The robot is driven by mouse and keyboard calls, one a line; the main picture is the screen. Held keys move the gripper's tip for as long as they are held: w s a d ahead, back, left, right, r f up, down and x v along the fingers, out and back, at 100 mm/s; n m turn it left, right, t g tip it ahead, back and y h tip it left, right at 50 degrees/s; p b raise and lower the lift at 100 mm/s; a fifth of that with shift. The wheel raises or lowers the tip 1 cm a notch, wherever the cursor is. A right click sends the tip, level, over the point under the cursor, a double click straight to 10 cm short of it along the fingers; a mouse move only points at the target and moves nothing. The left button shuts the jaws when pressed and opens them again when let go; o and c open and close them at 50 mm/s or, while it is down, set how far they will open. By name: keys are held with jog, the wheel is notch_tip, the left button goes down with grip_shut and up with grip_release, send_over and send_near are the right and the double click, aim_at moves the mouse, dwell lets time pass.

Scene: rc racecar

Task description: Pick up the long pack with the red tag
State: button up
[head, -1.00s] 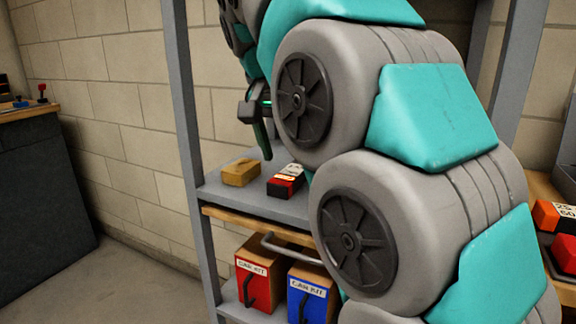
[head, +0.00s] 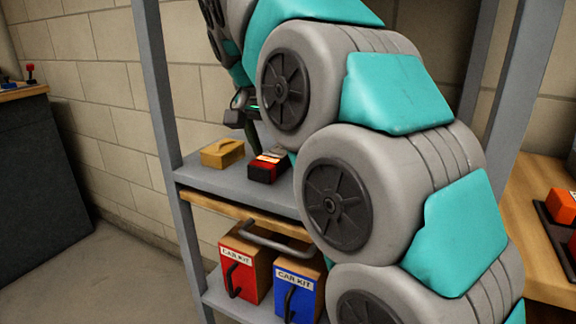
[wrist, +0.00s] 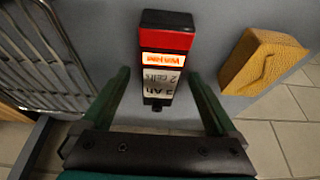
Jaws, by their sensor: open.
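A dark pack (head: 266,168) with a red band lies on the shelf in the head view. My gripper (wrist: 160,78) is open, with one dark green finger on each side of the pack's near end and gaps between. In the head view my gripper (head: 247,118) is just above and behind the pack, partly hidden by my arm. I cannot tell how high the fingertips are above the shelf.
A yellow-brown block (head: 222,153) lies left of the pack on the grey shelf (head: 228,182). A shelf post (head: 157,85) stands at the left. Red (head: 238,265) and blue (head: 298,290) car kit boxes stand below. A wire rack (wrist: 40,50) shows in the wrist view.

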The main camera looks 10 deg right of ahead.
jog(key=shift+w+f, duration=0.1)
jog(key=shift+f, duration=0.05)
grip_shut()
dwell(0.7)
